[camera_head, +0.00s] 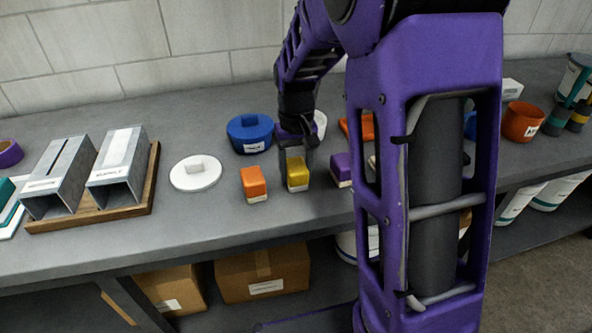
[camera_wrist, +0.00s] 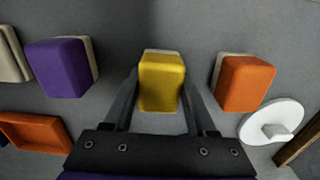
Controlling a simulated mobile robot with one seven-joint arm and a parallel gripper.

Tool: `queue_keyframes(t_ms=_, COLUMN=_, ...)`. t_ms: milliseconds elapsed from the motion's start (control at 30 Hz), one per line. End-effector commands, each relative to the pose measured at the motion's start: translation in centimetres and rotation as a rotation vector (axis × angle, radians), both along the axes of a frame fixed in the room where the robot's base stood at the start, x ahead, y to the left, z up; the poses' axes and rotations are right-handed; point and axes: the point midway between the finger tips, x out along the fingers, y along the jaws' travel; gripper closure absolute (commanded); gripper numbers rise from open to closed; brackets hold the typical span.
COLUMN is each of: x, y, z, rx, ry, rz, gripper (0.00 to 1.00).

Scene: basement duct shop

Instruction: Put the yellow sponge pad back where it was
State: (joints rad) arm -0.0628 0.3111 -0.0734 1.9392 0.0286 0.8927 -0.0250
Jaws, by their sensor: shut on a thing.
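The yellow sponge pad (camera_head: 298,175) has a pale base and stands upright on the grey bench, or very close above it; I cannot tell which. It sits in a row between an orange pad (camera_head: 253,182) on its left and a purple pad (camera_head: 341,168) on its right. My gripper (camera_head: 296,158) reaches down over the yellow pad from behind. In the wrist view, the yellow pad (camera_wrist: 161,82) is between my two fingers, one on each side, and the gripper is shut on it. The orange pad (camera_wrist: 246,84) and purple pad (camera_wrist: 60,68) are clear of the fingers.
A white round lid (camera_head: 195,173) with a raised handle and a blue round container (camera_head: 250,133) stand to the left. Two metal ducts (camera_head: 117,168) lie on a wooden board (camera_head: 90,212) farther left. An orange pot (camera_head: 522,122) stands at the right. The bench front is bare.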

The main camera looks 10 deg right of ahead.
Motion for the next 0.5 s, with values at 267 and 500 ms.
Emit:
queue_keyframes(t_ms=267, x=0.02, y=0.00, z=-0.29, rx=0.000, ry=-0.001, rz=0.000, gripper=0.39)
queue_keyframes(t_ms=500, x=0.02, y=0.00, z=-0.23, rx=0.000, ry=-0.001, rz=0.000, gripper=0.13)
